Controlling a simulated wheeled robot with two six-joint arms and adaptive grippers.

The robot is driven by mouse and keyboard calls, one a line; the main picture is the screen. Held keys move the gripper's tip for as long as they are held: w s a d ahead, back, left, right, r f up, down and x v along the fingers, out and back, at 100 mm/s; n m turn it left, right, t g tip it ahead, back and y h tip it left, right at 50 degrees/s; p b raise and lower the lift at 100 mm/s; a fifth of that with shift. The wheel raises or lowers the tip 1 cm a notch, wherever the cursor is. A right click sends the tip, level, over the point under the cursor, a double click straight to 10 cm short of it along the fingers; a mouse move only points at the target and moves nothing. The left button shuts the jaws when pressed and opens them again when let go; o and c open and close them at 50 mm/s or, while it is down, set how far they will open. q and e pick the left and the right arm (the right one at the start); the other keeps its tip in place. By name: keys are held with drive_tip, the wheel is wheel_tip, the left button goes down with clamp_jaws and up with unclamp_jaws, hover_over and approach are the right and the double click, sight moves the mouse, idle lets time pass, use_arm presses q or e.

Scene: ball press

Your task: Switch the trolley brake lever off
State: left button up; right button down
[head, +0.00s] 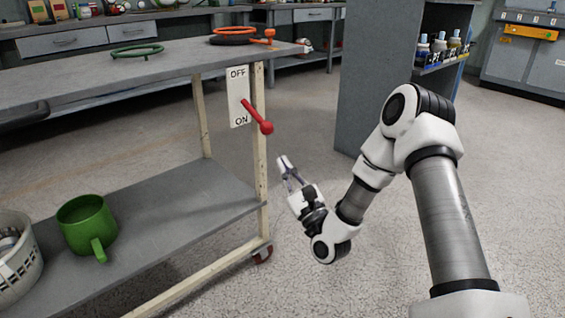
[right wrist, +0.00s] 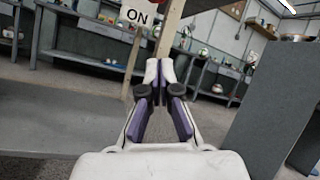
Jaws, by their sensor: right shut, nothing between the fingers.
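The trolley (head: 258,150) stands at the left in the head view. A white plate (head: 238,97) on its leg reads OFF at the top and ON at the bottom. The red brake lever (head: 254,114) with a round knob slants down to the right, its knob near the ON level. My right gripper (head: 284,166) is shut and empty, below and to the right of the knob, apart from it. In the right wrist view the closed fingers (right wrist: 160,70) point toward the trolley leg, with the ON end of the plate (right wrist: 139,14) above left. My left gripper is not in view.
A green ring (head: 137,51) and an orange ring (head: 236,32) lie on the trolley's top. A green mug (head: 87,224) and a white basket (head: 16,262) stand on its lower shelf. A grey cabinet (head: 372,60) stands behind my right arm. The floor right of the trolley is clear.

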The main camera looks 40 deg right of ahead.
drive_tip(key=w+a+r+b, duration=0.1)
drive_tip(key=w+r+b, duration=0.3)
drive_tip(key=r, duration=0.2)
drive_tip(key=shift+w, duration=0.15)
drive_tip(key=shift+r, duration=0.1)
wheel_tip(320, 180, up, 11)
drive_tip(key=s+n+g+y+p, duration=0.1)
drive_tip(key=g+p, duration=0.7)
drive_tip(key=p, duration=1.9)
drive_tip(key=shift+s+d+n+g, duration=0.15)
drive_tip(key=shift+s+n+g, duration=0.2)
drive_tip(key=shift+s, duration=0.25)
drive_tip(key=shift+r, duration=0.1)
